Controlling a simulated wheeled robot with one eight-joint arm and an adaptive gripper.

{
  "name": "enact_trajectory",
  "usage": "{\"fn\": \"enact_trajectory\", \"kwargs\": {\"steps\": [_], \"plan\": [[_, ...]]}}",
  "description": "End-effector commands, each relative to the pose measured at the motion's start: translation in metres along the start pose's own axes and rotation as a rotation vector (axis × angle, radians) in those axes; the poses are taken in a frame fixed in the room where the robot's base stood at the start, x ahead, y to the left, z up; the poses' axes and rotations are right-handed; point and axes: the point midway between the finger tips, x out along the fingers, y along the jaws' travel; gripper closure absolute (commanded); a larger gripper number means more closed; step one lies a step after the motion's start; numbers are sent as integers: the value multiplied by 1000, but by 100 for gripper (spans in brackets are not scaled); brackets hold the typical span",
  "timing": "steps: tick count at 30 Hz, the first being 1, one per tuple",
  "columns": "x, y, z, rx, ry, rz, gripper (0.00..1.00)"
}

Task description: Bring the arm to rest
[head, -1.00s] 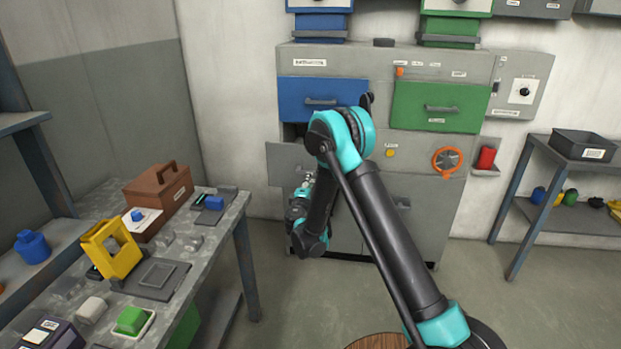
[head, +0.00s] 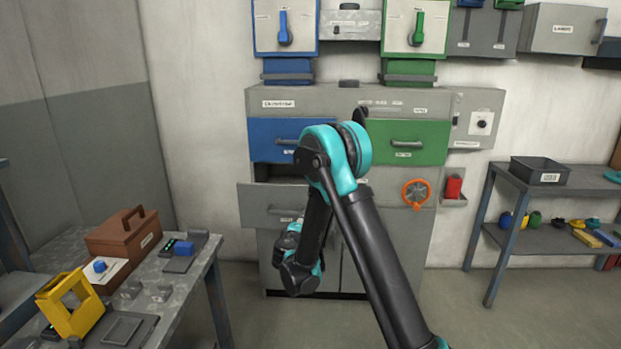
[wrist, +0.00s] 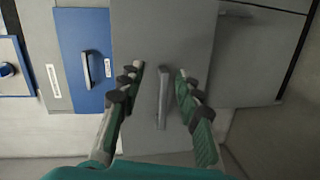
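My arm (head: 385,265) reaches up and bends down in front of the grey cabinet in the head view. Its far end hangs before the cabinet's lower front, where my gripper's fingers are hidden. In the wrist view my gripper (wrist: 160,85) is open, with a finger on each side of a grey bar handle (wrist: 162,98) and a gap on both sides. The handle is on a grey drawer (wrist: 190,35). In the head view this grey drawer (head: 257,207) stands pulled out below the blue drawer (head: 268,138).
A workbench (head: 195,280) at left holds a brown toolbox (head: 122,232) and a yellow frame (head: 70,303). The green drawer (head: 430,143) is closed; an orange valve wheel (head: 416,193) is below it. A shelf (head: 475,225) stands at right. The floor between is clear.

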Motion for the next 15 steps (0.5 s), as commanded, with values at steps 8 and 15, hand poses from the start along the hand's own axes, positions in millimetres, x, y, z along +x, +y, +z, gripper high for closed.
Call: {"fn": "enact_trajectory", "kwargs": {"steps": [8,15], "plan": [[-25,40,122,234,-215,-183,66],[-77,47,209,440,-380,-338,66]]}}
